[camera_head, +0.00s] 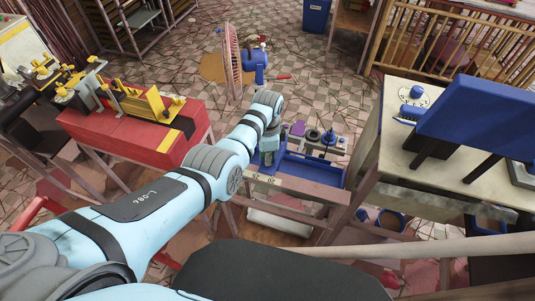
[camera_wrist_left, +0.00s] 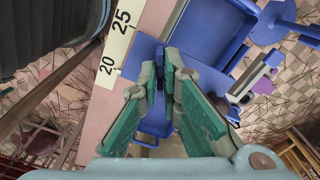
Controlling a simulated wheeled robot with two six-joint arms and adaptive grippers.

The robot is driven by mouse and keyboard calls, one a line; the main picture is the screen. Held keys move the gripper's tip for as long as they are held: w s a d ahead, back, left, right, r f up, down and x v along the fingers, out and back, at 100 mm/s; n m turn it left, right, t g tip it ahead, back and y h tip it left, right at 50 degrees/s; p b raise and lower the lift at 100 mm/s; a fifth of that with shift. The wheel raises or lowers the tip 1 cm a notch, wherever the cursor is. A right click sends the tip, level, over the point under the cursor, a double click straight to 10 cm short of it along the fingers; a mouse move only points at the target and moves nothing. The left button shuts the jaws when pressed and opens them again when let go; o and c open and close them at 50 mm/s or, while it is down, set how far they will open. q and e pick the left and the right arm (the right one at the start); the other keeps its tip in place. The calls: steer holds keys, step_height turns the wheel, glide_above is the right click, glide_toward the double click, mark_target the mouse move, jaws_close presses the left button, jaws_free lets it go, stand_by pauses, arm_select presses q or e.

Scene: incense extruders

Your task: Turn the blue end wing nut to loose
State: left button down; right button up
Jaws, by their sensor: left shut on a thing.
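My left gripper (camera_head: 268,156) reaches down at the near left end of the blue extruder (camera_head: 312,170). In the left wrist view its green-padded fingers (camera_wrist_left: 163,70) are closed together on a small part, which I take to be the blue end wing nut (camera_wrist_left: 160,80). The pads hide most of it, so its turn angle cannot be read. The blue extruder body (camera_wrist_left: 218,30) lies just beyond the fingers. My right gripper is not in view.
A scale strip (camera_wrist_left: 115,45) marked 20 and 25 runs along the bench edge beside the gripper. A red bench (camera_head: 135,140) with yellow-fitted extruders stands left. A pale table (camera_head: 450,165) with a large blue panel (camera_head: 480,115) stands right.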

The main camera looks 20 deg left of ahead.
arm_select(q)
steer(key=n, duration=0.2)
steer(key=shift+n+p, duration=0.3)
steer(key=shift+n, duration=0.1)
steer(key=n, duration=0.3)
steer(key=shift+n, duration=0.3)
steer(key=n, duration=0.6)
steer(key=shift+p, duration=0.4)
steer(key=n, duration=0.6)
steer(key=shift+w+n, duration=0.1)
steer(key=shift+n, duration=0.3)
steer(key=n, duration=0.5)
steer(key=c, duration=1.8)
jaws_free()
